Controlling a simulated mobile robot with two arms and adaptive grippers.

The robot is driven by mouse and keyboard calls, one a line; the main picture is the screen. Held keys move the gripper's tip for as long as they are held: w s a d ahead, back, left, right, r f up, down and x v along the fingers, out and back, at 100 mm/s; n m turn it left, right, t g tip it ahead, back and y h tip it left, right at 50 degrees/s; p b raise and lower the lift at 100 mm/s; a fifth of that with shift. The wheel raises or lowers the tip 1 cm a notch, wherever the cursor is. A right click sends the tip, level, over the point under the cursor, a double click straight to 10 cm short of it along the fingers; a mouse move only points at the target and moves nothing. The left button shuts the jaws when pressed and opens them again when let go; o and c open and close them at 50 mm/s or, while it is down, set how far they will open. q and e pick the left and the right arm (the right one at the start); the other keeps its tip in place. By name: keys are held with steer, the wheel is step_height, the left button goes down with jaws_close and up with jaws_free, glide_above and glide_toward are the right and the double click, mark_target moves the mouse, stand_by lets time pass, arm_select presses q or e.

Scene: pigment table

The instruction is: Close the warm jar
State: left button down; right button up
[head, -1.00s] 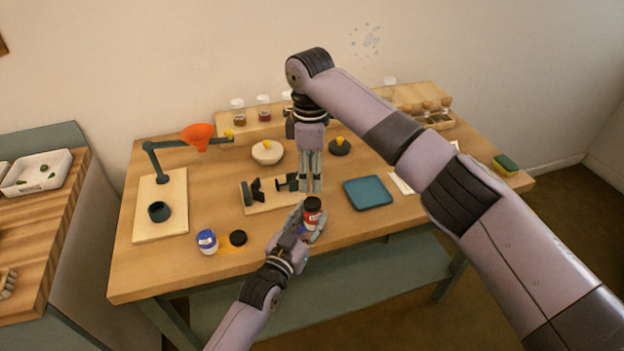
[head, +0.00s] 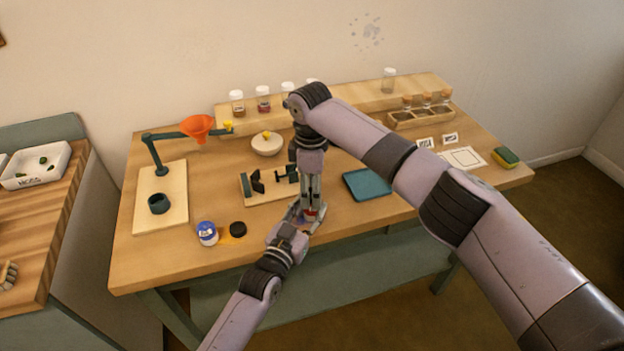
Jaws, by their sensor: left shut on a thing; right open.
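The jar with the red label (head: 310,216), likely the warm jar, is near the front edge of the table, mostly covered by my grippers. My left gripper (head: 307,222) is shut on it from the front left. My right gripper (head: 313,203) points straight down over the jar, open, with its fingertips at the jar's top. The black top seen earlier is hidden by these fingers, so I cannot tell how it sits. A blue-labelled jar (head: 207,233) stands to the left, and a loose black lid (head: 238,229) lies beside it.
A wooden stand with a clamp (head: 262,190) is just behind the jar. A teal tray (head: 367,184) lies to the right. An orange funnel (head: 197,127) hangs on its stand at left. A pale bowl (head: 266,145) and a shelf of small jars (head: 237,102) are behind.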

steer(key=shift+f, duration=0.1)
steer(key=shift+c, duration=0.6)
jaws_close()
steer(key=shift+m, duration=1.6)
steer(key=shift+o, duration=1)
jaws_free()
